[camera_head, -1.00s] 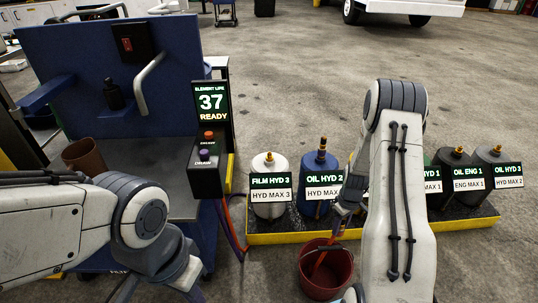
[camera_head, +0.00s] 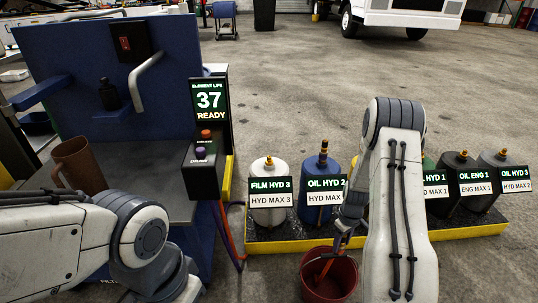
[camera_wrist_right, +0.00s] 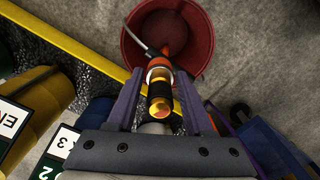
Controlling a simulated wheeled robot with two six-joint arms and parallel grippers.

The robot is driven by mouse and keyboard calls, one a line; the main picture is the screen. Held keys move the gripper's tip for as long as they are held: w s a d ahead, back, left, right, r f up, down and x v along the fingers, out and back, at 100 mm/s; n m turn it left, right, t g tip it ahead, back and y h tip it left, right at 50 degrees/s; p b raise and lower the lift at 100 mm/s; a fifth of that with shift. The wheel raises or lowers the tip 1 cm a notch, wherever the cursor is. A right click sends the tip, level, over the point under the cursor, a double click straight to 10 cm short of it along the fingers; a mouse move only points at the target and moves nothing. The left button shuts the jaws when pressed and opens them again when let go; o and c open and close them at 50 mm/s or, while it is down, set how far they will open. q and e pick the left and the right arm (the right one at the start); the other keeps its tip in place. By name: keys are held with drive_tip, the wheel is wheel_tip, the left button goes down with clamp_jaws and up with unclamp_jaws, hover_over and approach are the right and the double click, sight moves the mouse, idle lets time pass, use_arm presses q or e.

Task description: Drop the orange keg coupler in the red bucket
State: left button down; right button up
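The red bucket (camera_head: 345,284) stands on the floor in front of the yellow-edged keg tray. It also shows at the top of the right wrist view (camera_wrist_right: 196,62). My right gripper (camera_wrist_right: 160,76) has its purple fingers close on both sides of the orange keg coupler (camera_wrist_right: 159,72), whose body has black and yellow bands. The fingers appear to grip it, and its end points toward the bucket.
Several labelled kegs (camera_head: 323,211) stand in the tray (camera_head: 290,245) just behind the bucket. A blue bench (camera_head: 120,150) with a brown jug (camera_head: 78,168) and a display box (camera_head: 210,110) stands at left. Hoses hang beside the bench. Open floor lies behind the kegs.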

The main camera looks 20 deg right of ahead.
drive_tip(key=shift+o, duration=1.3)
